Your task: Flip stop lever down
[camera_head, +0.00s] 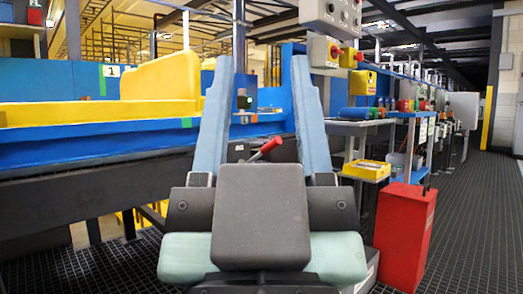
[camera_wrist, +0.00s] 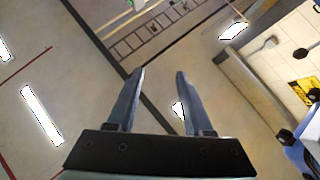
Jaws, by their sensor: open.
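The stop lever (camera_head: 268,147) has a red knob on a metal rod. In the head view it shows between my gripper's fingers, beyond the gripper, against the dark conveyor side. Its red end points up and to the right; its base is hidden behind my gripper's dark body. My gripper (camera_head: 261,62) is large in the foreground, with its two blue fingers pointing up, wide apart and empty. In the wrist view my gripper (camera_wrist: 160,72) is also open, with nothing between the fingers; the lever is not visible there. The gripper appears apart from the lever.
A blue conveyor (camera_head: 100,145) with a yellow block (camera_head: 160,77) fills the left. A red bin (camera_head: 405,235) stands at the right, near a low shelf with a yellow tray (camera_head: 367,170). A grey control box (camera_head: 330,15) hangs above. The far-right grated floor is clear.

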